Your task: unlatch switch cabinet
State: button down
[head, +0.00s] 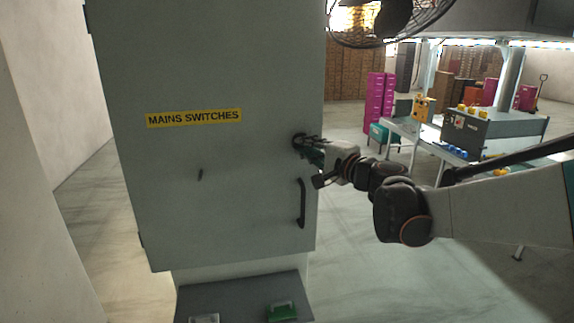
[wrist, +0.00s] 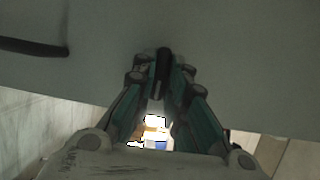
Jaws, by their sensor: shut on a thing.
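The grey switch cabinet (head: 220,75) stands at the left with its door shut and a yellow "MAINS SWITCHES" label (head: 194,118). My gripper (head: 307,146) is at the right part of the door, above the black bar handle (head: 301,203). In the wrist view my gripper (wrist: 161,70) has its teal fingers closed around a small dark latch (wrist: 163,62) on the door face. The fingers largely hide the latch in the head view. The bar handle also shows in the wrist view (wrist: 35,47), apart from my fingers.
A low grey ledge (head: 235,298) below the cabinet carries a green item (head: 282,312) and a pale one (head: 204,318). A workbench (head: 410,130) with boxes stands at the right back. A fan (head: 385,20) hangs at top. Floor right of the cabinet is clear.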

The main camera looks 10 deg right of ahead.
jog(key=shift+s, duration=0.2)
jog(key=c, duration=1.6)
grip_release()
